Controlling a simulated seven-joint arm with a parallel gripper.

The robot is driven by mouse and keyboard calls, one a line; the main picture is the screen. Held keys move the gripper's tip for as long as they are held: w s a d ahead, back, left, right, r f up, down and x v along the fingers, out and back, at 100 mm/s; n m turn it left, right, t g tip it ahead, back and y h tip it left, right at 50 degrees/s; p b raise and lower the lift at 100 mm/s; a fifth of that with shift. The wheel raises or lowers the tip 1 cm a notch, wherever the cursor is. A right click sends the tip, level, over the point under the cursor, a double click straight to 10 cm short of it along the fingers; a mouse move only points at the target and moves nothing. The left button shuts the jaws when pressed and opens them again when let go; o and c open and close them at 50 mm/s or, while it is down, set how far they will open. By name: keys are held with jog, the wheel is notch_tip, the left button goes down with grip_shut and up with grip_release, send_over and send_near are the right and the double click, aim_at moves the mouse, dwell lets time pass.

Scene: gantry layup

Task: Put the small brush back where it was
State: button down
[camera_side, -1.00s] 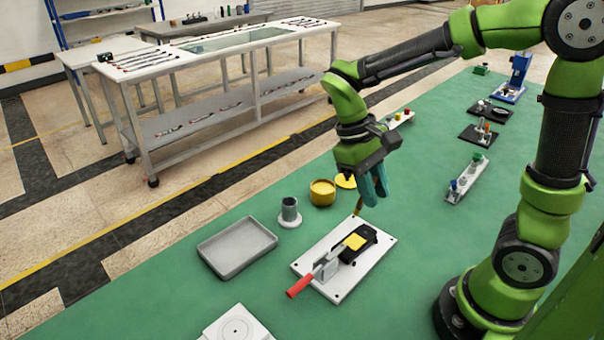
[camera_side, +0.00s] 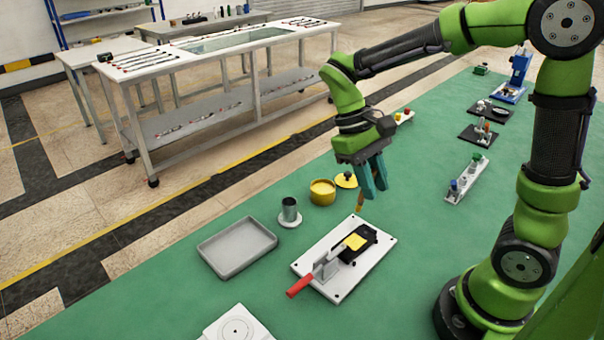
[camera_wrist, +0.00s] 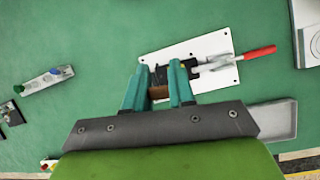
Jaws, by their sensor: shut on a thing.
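My gripper (camera_side: 371,198) has two teal fingers and is shut on the small brush (camera_side: 358,208). The brush's brown lower part hangs below the fingers, near the far edge of the white plate. The rest of it is hidden by the fingers. In the wrist view a brown piece of it (camera_wrist: 160,92) shows between the fingers (camera_wrist: 160,72).
A white plate (camera_side: 318,259) carries a red-handled clamp (camera_side: 300,286) and a black block with a yellow top (camera_side: 355,242). A yellow pot (camera_side: 322,192) and its lid (camera_side: 346,180) stand behind. A grey tray (camera_side: 237,248) lies left.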

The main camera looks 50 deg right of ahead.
jog(key=w+a+r+m+t+y, duration=0.15)
jog(key=w+m+y, duration=0.25)
jog(key=w+m, duration=0.5)
jog(key=w+a+m+t+y, duration=0.2)
jog(key=w+m+t+y, duration=0.15)
jog(key=w+m, duration=0.5)
notch_tip(320, 180, down, 10)
jog(key=w+n, duration=0.1)
jog(key=shift+w+a+r+y, duration=0.15)
jog(key=shift+w+y, duration=0.25)
jog(key=shift+y, duration=0.05)
jog(key=shift+n, duration=0.25)
jog(key=c, duration=0.9)
grip_release()
jog(key=shift+c, duration=0.2)
